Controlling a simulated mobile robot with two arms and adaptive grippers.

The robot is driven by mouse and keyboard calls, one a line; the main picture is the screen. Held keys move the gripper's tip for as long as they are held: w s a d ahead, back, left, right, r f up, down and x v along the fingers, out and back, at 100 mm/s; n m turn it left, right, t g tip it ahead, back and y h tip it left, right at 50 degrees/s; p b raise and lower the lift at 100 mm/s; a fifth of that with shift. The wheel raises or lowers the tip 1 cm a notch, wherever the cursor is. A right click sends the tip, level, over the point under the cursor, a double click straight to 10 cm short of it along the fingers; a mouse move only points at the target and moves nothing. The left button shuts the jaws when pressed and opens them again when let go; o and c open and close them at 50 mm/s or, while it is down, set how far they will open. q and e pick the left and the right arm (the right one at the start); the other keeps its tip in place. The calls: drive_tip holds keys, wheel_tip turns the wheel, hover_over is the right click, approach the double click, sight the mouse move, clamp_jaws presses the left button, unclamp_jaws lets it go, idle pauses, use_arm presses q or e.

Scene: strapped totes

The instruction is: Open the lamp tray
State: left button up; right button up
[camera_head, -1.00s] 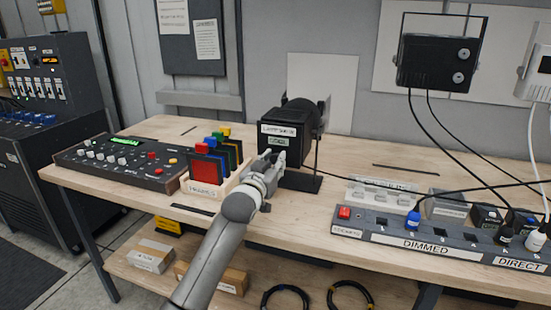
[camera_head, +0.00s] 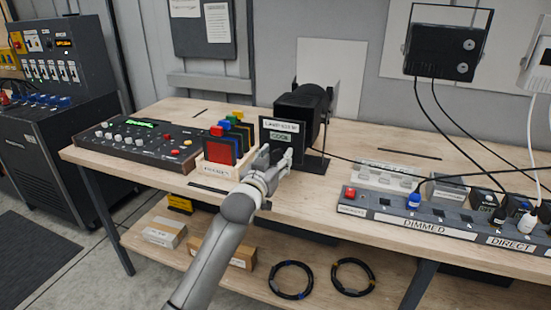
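The black lamp housing (camera_head: 303,101) stands on a dark foot at the back middle of the bench. Its front panel, the lamp tray (camera_head: 268,136), stands out toward me from the housing. It carries a white label and a green one that seems to read "COOL". My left gripper (camera_head: 277,157) is at the panel's lower part, with its fingers in front of it. The fingers and wrist hide the panel's lower edge and any handle, so I cannot tell whether they are closed on something. My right gripper is not in view.
A rack of coloured filters (camera_head: 222,168) stands close left of my gripper, beside a control console (camera_head: 137,143). A power strip (camera_head: 435,222) with cables lies on the right. Bench space in front of the lamp foot is clear.

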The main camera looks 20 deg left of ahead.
use_arm(q)
drive_tip(key=s, duration=1.2)
drive_tip(key=shift+a, duration=0.2)
wheel_tip(320, 180, down, 32)
drive_tip(key=s+g, duration=0.3)
drive_tip(key=g, duration=0.3)
drive_tip(key=s+f+m+g, duration=0.1)
drive_tip(key=s+f+g, duration=0.1)
drive_tip(key=s+f, duration=0.7)
drive_tip(key=s+f+g, duration=0.2)
drive_tip(key=s+f, duration=0.4)
drive_tip(key=f, duration=0.6)
drive_tip(key=s+f+g, duration=0.2)
drive_tip(key=s+f, duration=0.3)
drive_tip(key=s, duration=0.6)
drive_tip(key=s+f+g, duration=0.2)
drive_tip(key=s+f, duration=0.4)
drive_tip(key=s, duration=0.6)
drive_tip(key=s+f+m+g, duration=0.1)
drive_tip(key=s+f+g, duration=0.2)
drive_tip(key=s, duration=0.9)
wheel_tip(320, 180, down, 3)
drive_tip(key=shift+r+y, duration=0.2)
drive_tip(key=shift+y, duration=0.1)
